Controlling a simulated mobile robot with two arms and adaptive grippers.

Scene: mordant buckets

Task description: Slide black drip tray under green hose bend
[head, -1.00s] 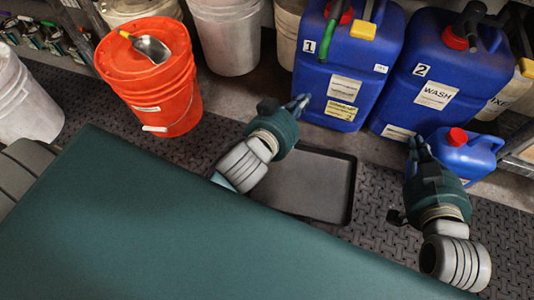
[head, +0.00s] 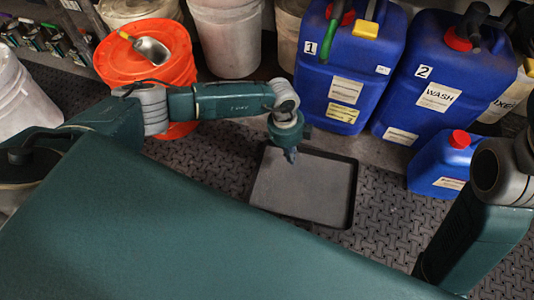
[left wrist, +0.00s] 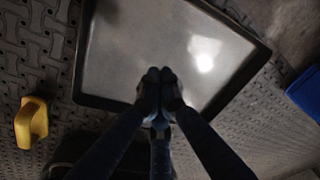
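The black drip tray (head: 310,196) lies flat on the dark textured floor mat, in front of the blue container marked 1 (head: 345,75). The green hose (head: 333,32) bends at the top of that container, above and beyond the tray. My left gripper (head: 290,155) points down over the tray's far left part. In the left wrist view its fingertips (left wrist: 160,76) are together, with nothing visible between them. They overlap the rim of the tray (left wrist: 105,102) in that view; I cannot tell if they touch it. My right gripper is out of view; only its arm shows at the right.
An orange bucket (head: 150,60) with a metal scoop stands at left behind my left arm. Blue container 2 (head: 438,80) and a small blue jug with red cap (head: 440,165) stand at right. A yellow object (left wrist: 31,122) shows in the left wrist view.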

